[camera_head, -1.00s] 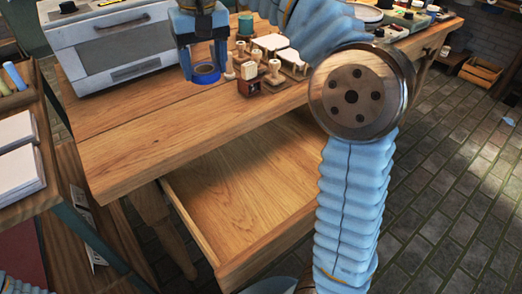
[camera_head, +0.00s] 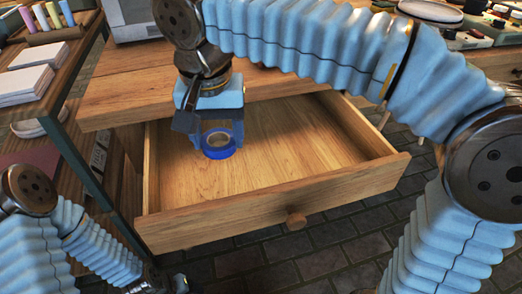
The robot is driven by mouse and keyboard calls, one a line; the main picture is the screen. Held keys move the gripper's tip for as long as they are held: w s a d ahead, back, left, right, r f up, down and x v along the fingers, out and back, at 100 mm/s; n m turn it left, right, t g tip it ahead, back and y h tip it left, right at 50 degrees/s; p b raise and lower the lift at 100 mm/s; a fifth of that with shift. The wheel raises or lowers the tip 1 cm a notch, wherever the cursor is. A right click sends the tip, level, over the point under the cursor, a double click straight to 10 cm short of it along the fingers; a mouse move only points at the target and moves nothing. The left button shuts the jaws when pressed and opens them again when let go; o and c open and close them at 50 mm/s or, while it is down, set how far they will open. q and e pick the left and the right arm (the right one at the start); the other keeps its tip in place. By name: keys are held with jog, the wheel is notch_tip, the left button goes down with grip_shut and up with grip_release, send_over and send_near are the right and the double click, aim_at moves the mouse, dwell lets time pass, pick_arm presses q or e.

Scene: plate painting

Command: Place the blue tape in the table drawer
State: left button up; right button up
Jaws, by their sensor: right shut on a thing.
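The blue tape (camera_head: 219,152) is a blue ring with a pale inner core. My right gripper (camera_head: 219,140) points down and is shut on it. The tape appears over the left part of the open table drawer (camera_head: 290,150); whether it touches the drawer bottom I cannot tell. The drawer is wooden, pulled out, with a round knob (camera_head: 296,221) on its front, and its visible floor looks empty.
The wooden table top (camera_head: 115,95) lies behind and above the drawer. A shelf with pale paper stacks (camera_head: 35,82) and colored rolls (camera_head: 45,14) stands at the left. Plates and jars (camera_head: 430,10) sit at the back right. The drawer's right side is clear.

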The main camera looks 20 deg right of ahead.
jog(key=w+d+f, duration=0.2)
jog(key=w+d, duration=0.1)
jog(key=w, duration=0.1)
jog(key=b, duration=0.1)
send_near(248, 154)
jog(key=shift+s+a+f, duration=0.3)
jog(key=shift+a+f, duration=0.1)
jog(key=shift+f, duration=0.35)
jog(key=f, duration=0.1)
jog(key=w+f, duration=0.1)
jog(key=d+f+b, duration=0.1)
jog(key=shift+w+f, duration=0.15)
jog(key=shift+f, duration=0.75)
jog(key=shift+f, duration=0.2)
jog(key=o, duration=1)
jog(key=shift+r, duration=0.1)
